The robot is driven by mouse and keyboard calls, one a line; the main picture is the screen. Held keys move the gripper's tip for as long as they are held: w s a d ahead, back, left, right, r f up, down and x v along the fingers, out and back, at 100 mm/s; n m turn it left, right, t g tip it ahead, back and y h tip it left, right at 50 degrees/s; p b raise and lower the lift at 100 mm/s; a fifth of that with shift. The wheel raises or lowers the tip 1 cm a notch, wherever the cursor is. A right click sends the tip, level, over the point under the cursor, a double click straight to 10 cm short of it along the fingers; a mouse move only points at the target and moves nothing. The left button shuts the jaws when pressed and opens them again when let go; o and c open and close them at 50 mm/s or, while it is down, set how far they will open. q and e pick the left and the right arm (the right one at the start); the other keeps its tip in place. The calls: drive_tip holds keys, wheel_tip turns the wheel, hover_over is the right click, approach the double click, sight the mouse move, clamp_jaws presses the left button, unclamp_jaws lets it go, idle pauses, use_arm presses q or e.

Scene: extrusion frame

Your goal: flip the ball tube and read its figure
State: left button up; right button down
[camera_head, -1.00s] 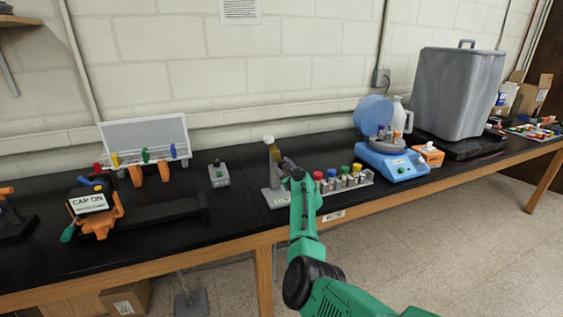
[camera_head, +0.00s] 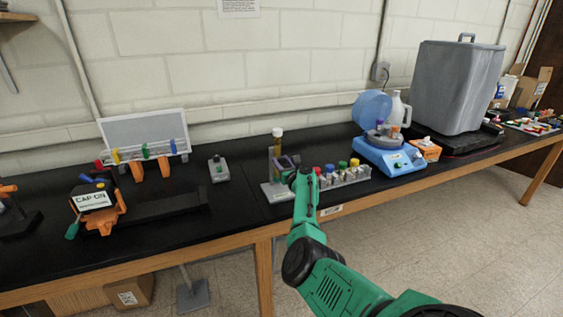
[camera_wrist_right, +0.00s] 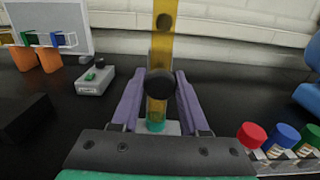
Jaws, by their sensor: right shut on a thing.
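The ball tube (camera_head: 277,147) is a slim amber tube with a pale top end, standing about upright by a grey stand (camera_head: 269,186) on the bench. In the right wrist view the tube (camera_wrist_right: 162,45) runs up out of the picture, with a dark spot in its upper part and a teal lower end. A dark round piece (camera_wrist_right: 160,84) covers part of it. My right gripper (camera_head: 287,163) is shut on the tube; its purple fingers (camera_wrist_right: 158,77) flank it in the wrist view. Any figure is unreadable. My left gripper is not in view.
A rack (camera_head: 343,180) with several coloured-cap vials stands just right of the stand. A small grey box (camera_head: 219,170) is to the left. An orange device with a CAP ON sign (camera_head: 93,199) is farther left, and a blue machine (camera_head: 391,156) is at the right.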

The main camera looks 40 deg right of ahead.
drive_tip(key=shift+a+f, duration=0.1)
drive_tip(key=shift+f, duration=0.05)
drive_tip(key=shift+c, duration=2.1)
unclamp_jaws()
drive_tip(key=shift+s, duration=0.2)
drive_tip(key=p+v, duration=0.2)
drive_tip(key=v, duration=0.3)
approach(282, 162)
drive_tip(key=v, duration=0.4)
drive_tip(key=shift+f+b, duration=0.1)
drive_tip(key=shift+b, duration=0.35)
